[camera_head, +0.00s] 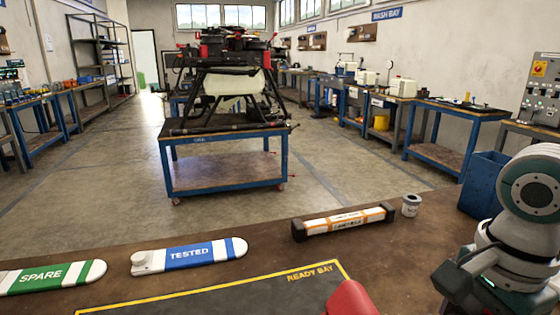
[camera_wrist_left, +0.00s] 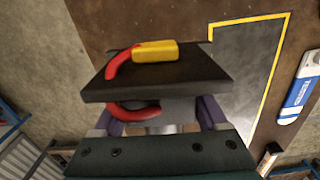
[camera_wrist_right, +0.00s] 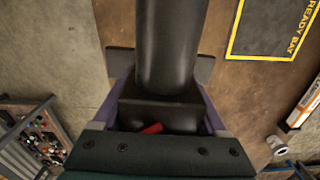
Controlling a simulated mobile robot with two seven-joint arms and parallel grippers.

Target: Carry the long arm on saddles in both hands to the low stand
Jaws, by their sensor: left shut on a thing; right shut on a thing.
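The long arm shows in the right wrist view as a thick black tube (camera_wrist_right: 172,40). My right gripper (camera_wrist_right: 160,85) is shut on a black block under the tube, probably a saddle; a bit of red shows below. In the left wrist view my left gripper (camera_wrist_left: 157,105) is shut on a black block (camera_wrist_left: 165,78) with a yellow piece (camera_wrist_left: 155,51) and red curved parts. How this block joins the tube is hidden. In the head view my right forearm enters at the right, and the left gripper is out of frame. I cannot pick out the low stand.
The wooden bench (camera_head: 120,252) carries the SPARE arm (camera_head: 52,277), the TESTED arm (camera_head: 190,256), a white-orange bar (camera_head: 343,221), a small grey can (camera_head: 410,205) and the READY BAY mat (camera_head: 230,300). A red thing (camera_head: 352,300) shows at the bottom. A drone stands on a blue cart (camera_head: 225,175) beyond.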

